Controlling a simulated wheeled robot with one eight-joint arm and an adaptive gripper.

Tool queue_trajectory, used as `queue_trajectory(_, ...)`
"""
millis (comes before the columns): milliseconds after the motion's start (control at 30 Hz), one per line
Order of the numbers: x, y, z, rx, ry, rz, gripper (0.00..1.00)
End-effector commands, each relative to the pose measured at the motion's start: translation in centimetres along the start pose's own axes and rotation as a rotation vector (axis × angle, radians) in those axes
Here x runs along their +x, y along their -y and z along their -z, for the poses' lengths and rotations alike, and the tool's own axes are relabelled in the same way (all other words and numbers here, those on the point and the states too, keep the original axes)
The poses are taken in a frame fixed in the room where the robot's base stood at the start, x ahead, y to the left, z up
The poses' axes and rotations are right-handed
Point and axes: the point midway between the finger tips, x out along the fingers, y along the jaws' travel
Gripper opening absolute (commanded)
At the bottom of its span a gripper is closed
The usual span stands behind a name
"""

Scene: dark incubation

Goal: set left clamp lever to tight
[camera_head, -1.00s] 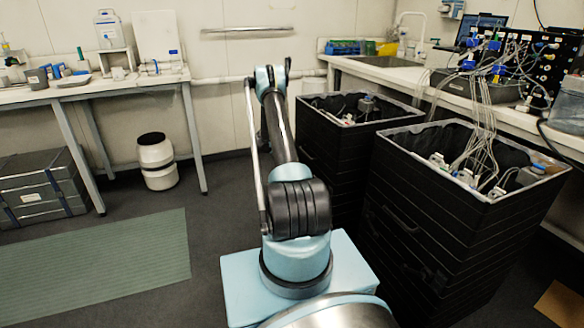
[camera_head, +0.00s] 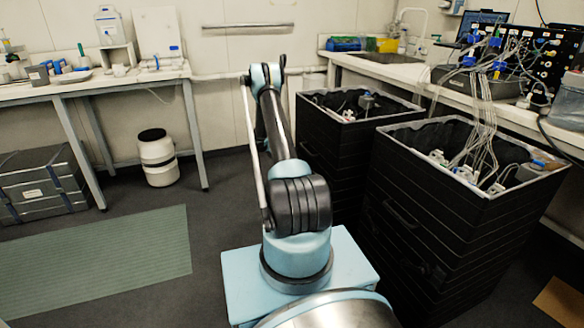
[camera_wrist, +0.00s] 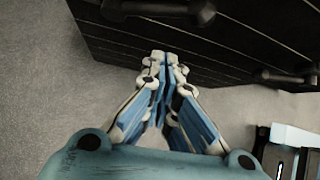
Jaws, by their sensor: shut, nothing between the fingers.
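My gripper (camera_wrist: 158,58) shows in the wrist view, its blue and white fingers brought together with nothing between them. It points toward the dark ribbed side of a black bin, with grey floor beside it. In the head view my gripper is hidden behind my arm. No clamp lever can be made out for certain. Small grey and white fittings (camera_head: 438,158) sit inside the right black bin (camera_head: 430,215), with thin tubes running to them. Similar fittings (camera_head: 348,115) sit in the farther black bin (camera_head: 312,100). They are too small to tell a lever or its setting.
A bench (camera_head: 395,72) with a sink and a black panel of cables (camera_head: 525,55) runs behind the bins. A left table (camera_head: 60,95) holds labware. A white bucket (camera_head: 158,160), a grey case (camera_head: 40,185) and a green mat (camera_head: 95,260) lie on the left floor, with open floor between.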

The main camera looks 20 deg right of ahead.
Motion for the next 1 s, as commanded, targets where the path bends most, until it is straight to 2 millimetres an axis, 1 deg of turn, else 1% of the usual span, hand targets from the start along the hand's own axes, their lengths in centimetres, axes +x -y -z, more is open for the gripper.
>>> queue_trajectory(33,-1.1,-0.3,0.0,-0.002,0.000,-0.001,0.00)
queue_trajectory(100,-2.4,-0.7,0.1,-0.001,0.000,-0.002,0.00)
queue_trajectory(200,-4.0,-1.1,0.1,-0.001,0.000,-0.001,0.00)
queue_trajectory(300,-5.1,-1.4,0.2,-0.001,0.000,0.000,0.00)
queue_trajectory(433,-5.8,-1.5,0.2,-0.001,0.000,-0.001,0.00)
queue_trajectory(767,-6.0,-1.5,0.2,0.002,-0.001,-0.002,0.00)
queue_trajectory(867,-7.0,-1.1,-0.3,0.018,-0.008,-0.006,0.00)
queue_trajectory(967,-8.9,-0.4,-1.4,0.054,-0.022,-0.014,0.00)
queue_trajectory(1000,-9.8,0.1,-1.9,0.073,-0.030,-0.019,0.00)
